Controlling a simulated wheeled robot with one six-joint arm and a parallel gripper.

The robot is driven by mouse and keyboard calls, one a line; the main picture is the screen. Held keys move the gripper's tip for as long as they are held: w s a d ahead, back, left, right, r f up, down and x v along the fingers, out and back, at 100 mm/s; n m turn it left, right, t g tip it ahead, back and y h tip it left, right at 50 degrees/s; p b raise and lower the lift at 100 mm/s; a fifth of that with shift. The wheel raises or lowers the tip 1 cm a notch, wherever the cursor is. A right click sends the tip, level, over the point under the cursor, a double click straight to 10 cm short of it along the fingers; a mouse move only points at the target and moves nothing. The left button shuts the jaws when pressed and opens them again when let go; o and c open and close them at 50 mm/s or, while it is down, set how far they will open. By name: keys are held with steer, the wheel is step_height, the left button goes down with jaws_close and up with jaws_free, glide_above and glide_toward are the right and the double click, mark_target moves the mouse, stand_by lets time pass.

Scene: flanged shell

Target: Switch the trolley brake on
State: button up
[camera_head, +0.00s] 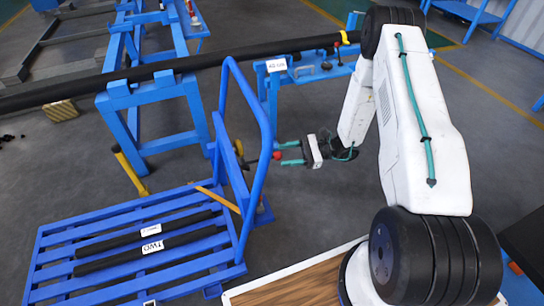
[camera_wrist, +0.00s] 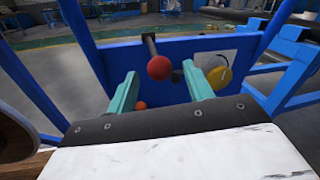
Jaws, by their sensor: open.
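The blue slatted trolley (camera_head: 135,245) stands at the lower left, with a tall blue handle frame at its right end. A lever with a red knob (camera_head: 277,155) sticks out by that frame toward my gripper (camera_head: 281,154). The wrist view shows the red knob (camera_wrist: 159,68) on a dark rod, in front of a blue panel (camera_wrist: 185,50). My gripper (camera_wrist: 160,72) is open, its teal fingers to either side of the knob as seen there. I cannot tell whether the knob lies between the fingertips or just beyond them.
A yellow disc (camera_wrist: 219,77) sits right of the knob, and a smaller red ball (camera_wrist: 140,105) lower by the left finger. Black bars (camera_head: 150,243) lie on the trolley. A long black pipe (camera_head: 215,57) rests on blue stands behind. A wood-topped surface (camera_head: 300,285) is in front.

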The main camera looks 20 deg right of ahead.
mark_target(276, 156)
steer(key=shift+w+a, duration=0.15)
steer(key=shift+a, duration=0.75)
steer(key=shift+w+a, duration=0.2)
steer(key=shift+a, duration=0.75)
steer(key=shift+w+a, duration=0.15)
steer(key=shift+a, duration=0.75)
jaws_close()
